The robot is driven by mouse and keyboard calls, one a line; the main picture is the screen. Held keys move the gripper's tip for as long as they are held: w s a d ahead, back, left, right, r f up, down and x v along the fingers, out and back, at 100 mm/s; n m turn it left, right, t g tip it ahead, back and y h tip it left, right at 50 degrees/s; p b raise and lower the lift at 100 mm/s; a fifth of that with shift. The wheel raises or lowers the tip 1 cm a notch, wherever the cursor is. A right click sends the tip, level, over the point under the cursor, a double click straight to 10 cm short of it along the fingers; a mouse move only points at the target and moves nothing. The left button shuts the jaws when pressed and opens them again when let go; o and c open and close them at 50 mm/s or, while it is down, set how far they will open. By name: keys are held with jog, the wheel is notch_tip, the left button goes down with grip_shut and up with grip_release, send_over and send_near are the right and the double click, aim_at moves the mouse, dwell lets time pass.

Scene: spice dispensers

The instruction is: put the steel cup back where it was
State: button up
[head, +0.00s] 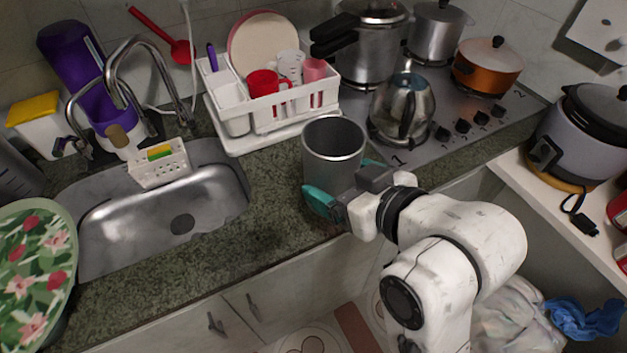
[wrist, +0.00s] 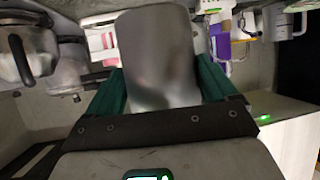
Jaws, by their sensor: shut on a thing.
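The steel cup (head: 333,147) is a plain grey cylinder with an open top, upright at the counter's front part, between the sink and the stove. My gripper (head: 343,182) is shut on the cup, with teal fingers at its lower sides. In the wrist view the cup (wrist: 158,58) fills the space between the green fingers (wrist: 165,88). The cup's base is partly hidden by the fingers, so I cannot tell whether it touches the counter.
A white dish rack (head: 240,140) with red cups stands behind the cup. The stove with a kettle (head: 402,108) is to the right. The sink (head: 165,200) is to the left. Bare granite counter (head: 275,190) lies between sink and cup. A rice cooker (head: 580,135) stands far right.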

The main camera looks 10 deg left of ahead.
jog(key=w+a+f, duration=0.1)
jog(key=w, duration=0.2)
jog(key=w+a+f, duration=0.1)
jog(key=w, duration=0.1)
jog(key=shift+w+a+f+p, duration=0.3)
jog(key=shift+a, duration=0.05)
jog(key=shift+w+a+f+p, duration=0.3)
jog(key=shift+w+f, duration=0.4)
jog(key=shift+f, duration=0.8)
jog(key=shift+w+a+f+p, duration=0.1)
jog(key=shift+w+a+f, duration=0.45)
jog(key=shift+f, duration=1)
jog(key=shift+w+a+f+p, duration=0.2)
jog(key=shift+w+f, duration=0.65)
jog(key=shift+f, duration=0.65)
jog(key=shift+f, duration=0.15)
jog(key=o, duration=1)
